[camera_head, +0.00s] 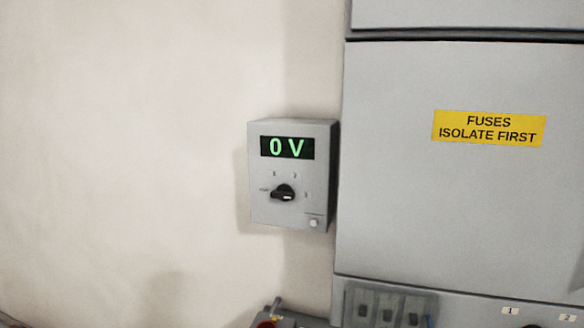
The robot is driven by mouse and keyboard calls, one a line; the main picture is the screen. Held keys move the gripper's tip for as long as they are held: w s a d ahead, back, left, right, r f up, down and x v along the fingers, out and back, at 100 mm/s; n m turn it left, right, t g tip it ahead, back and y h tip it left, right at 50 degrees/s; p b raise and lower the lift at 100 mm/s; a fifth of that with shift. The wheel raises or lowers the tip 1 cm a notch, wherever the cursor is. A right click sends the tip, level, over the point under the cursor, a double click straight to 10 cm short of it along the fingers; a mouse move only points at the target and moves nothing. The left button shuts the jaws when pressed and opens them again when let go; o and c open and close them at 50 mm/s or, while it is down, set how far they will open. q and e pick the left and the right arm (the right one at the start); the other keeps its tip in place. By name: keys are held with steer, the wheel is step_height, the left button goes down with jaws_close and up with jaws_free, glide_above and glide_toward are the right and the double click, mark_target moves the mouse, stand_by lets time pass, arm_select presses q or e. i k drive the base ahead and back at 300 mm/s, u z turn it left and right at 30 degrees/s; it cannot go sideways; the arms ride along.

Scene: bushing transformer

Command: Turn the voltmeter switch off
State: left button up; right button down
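The voltmeter (258,209) is a small grey box mounted on the wall, left of a large grey cabinet. Its black display (287,148) reads "0 V" in green. Below the display is a black rotary switch (283,193) with several small marks around it, too small to read with certainty. The switch looks turned roughly sideways; I cannot tell for sure which mark it points at. A small pale round button (314,223) sits at the box's lower right. Neither of my grippers is in view.
The large grey cabinet (430,210) fills the right side and carries a yellow label (489,128) reading "FUSES ISOLATE FIRST". Several dark switches (387,315) and a partly cut-off red part (267,323) are at the bottom edge. The wall left of the voltmeter is bare.

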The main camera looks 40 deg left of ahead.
mark_target(283, 192)
steer(key=z, duration=0.3)
steer(key=k, duration=0.4)
steer(key=z, duration=0.45)
steer(key=i, duration=1)
steer(key=u, duration=1.25)
steer(key=i, duration=0.15)
steer(key=u, duration=0.1)
